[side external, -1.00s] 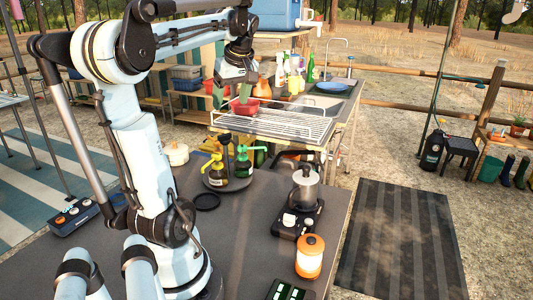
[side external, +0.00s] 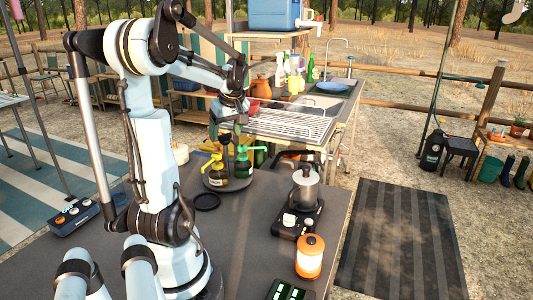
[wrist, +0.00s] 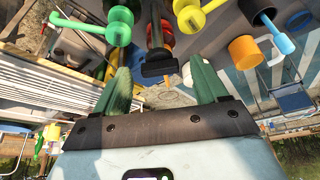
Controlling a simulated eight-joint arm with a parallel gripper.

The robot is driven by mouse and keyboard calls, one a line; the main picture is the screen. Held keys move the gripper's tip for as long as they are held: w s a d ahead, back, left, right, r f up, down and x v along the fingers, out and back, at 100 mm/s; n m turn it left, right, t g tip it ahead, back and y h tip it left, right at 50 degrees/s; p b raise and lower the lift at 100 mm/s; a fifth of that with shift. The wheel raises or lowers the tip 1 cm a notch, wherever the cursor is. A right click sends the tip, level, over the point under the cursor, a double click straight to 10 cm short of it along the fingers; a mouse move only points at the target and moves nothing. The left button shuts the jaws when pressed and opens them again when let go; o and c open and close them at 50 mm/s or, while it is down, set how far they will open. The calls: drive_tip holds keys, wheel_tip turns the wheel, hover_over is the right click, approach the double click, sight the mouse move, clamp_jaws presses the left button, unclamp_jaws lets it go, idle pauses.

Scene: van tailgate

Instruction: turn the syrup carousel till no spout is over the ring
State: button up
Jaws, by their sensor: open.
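The syrup carousel (side external: 226,184) stands on the dark table, a round dark base carrying bottles. A yellow pump head (side external: 213,160) has its spout pointing left; a green pump head (side external: 243,158) is to its right. Both show in the wrist view, yellow (wrist: 196,18) and green (wrist: 115,22). A black ring (side external: 206,202) lies on the table just in front of the carousel; whether a spout is above it I cannot tell. My gripper (side external: 231,131) is open above the carousel. In the wrist view, a black handle-like part (wrist: 157,64) shows between its green fingers.
A pot (side external: 305,188) on a small stove and an orange lantern (side external: 310,257) stand to the right. A wire rack (side external: 290,122) is behind the carousel. The table in front of the ring is clear.

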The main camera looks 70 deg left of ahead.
clamp_jaws()
idle(0.5)
drive_tip(key=shift+m, duration=0.4)
drive_tip(key=m, duration=0.1)
drive_tip(key=m+t, duration=0.1)
drive_tip(key=shift+s+m, duration=0.2)
drive_tip(key=shift+m, duration=0.2)
drive_tip(key=shift+s+m+t, duration=0.15)
drive_tip(key=shift+m+t, duration=0.75)
drive_tip(key=shift+m, duration=0.9)
unclamp_jaws()
